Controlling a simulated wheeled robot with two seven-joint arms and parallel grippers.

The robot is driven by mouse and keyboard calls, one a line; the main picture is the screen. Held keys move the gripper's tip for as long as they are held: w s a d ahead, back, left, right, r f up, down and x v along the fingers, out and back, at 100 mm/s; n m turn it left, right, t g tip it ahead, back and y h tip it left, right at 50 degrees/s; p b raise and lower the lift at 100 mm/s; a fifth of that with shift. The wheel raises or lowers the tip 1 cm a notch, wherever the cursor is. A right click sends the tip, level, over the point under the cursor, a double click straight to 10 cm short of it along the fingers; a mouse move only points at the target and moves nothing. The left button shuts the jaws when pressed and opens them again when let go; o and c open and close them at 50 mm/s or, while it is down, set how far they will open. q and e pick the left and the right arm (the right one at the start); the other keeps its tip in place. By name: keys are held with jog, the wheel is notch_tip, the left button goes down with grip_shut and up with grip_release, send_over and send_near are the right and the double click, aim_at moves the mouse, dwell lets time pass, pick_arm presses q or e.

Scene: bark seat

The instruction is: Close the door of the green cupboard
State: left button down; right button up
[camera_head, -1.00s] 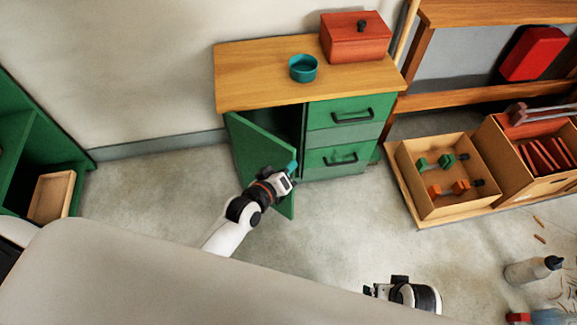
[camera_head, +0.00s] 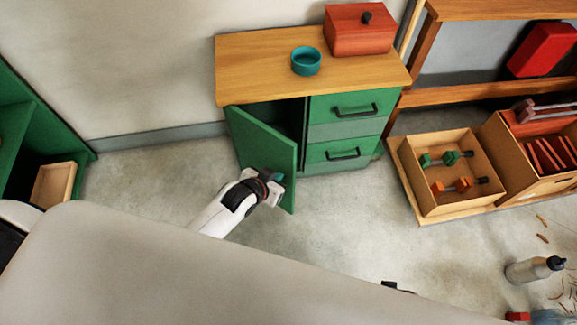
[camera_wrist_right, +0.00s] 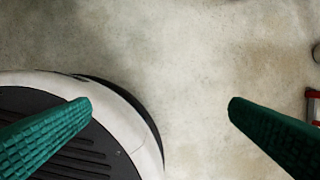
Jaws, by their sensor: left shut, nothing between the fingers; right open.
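The green cupboard (camera_head: 347,129) has a wooden top and stands against the wall. Its door (camera_head: 262,142) is on the left side and stands partly open, with a dark gap between it and the drawers. My left gripper (camera_head: 278,178) is shut and empty at the outer face of the door, near its free lower edge. I cannot tell whether it touches the door. In the right wrist view, the green fingers of my right gripper (camera_wrist_right: 160,108) are spread wide apart over bare floor, with nothing between them.
A teal bowl (camera_head: 306,61) and a red box (camera_head: 359,30) stand on the cupboard top. A wooden crate (camera_head: 436,208) with dumbbell-like parts sits on the floor to the right. A green shelf (camera_head: 50,135) is at the left.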

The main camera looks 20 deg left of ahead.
aim_at(291, 163)
pick_arm(q)
jog(key=w, duration=0.1)
jog(key=w+d+f+b, duration=0.1)
jog(key=w, duration=0.1)
jog(key=w+f, duration=0.1)
jog(key=shift+w+d, duration=0.2)
jog(key=shift+w, duration=0.15)
jog(key=shift+w+d, duration=0.15)
jog(key=shift+w, duration=0.45)
pick_arm(e)
notch_tip(291, 163, up, 6)
jog(key=w, duration=0.2)
jog(key=shift+a, duration=0.15)
pick_arm(q)
jog(key=shift+w, duration=0.1)
pick_arm(e)
jog(key=shift+f, duration=0.1)
